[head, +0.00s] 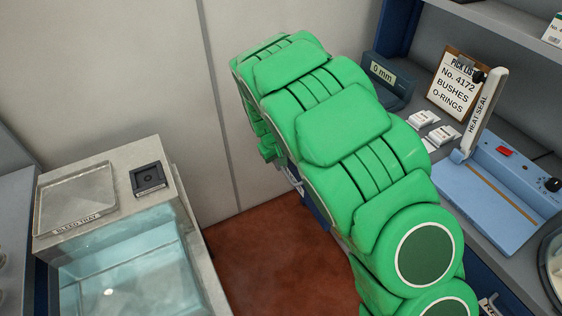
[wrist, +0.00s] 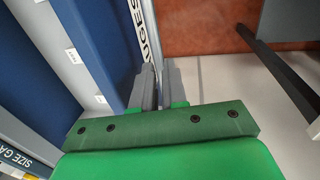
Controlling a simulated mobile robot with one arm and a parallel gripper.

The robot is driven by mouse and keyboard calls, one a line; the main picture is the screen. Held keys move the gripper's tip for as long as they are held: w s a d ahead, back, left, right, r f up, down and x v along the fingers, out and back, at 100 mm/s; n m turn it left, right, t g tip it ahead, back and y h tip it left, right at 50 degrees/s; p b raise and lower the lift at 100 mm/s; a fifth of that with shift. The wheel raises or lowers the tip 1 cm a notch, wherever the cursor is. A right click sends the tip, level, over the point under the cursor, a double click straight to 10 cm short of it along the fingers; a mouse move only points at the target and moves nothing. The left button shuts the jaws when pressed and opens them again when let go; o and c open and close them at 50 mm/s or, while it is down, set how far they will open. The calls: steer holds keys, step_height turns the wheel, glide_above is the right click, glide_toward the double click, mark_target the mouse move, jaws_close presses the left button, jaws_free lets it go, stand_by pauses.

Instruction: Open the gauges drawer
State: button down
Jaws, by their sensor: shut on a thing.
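The gauges drawer shows in the wrist view by its white lettered strip (wrist: 146,32), beside a blue panel (wrist: 95,50). My gripper (wrist: 160,84) is at this strip, its two grey fingers close together and shut on what looks like the drawer's handle or front edge. The fingers hide the exact grip. A grey space with small white tags lies left of the blue panel, so the drawer appears pulled out some way. In the head view my green arm covers most of the drawer; a blue part (head: 314,208) shows beside it.
A worktop at right holds a blue heat sealer (head: 500,190), a pick list (head: 458,83) and a gauge display (head: 388,80). A water tank (head: 130,270) with a bleed tray (head: 78,197) stands at left. Red-brown floor (head: 270,260) is clear between them.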

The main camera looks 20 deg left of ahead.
steer(key=c, duration=1.2)
jaws_free()
steer(key=shift+o, duration=0.2)
steer(key=shift+r, duration=0.1)
step_height(320, 180, up, 8)
steer(key=s+a, duration=0.1)
steer(key=shift+f, duration=0.25)
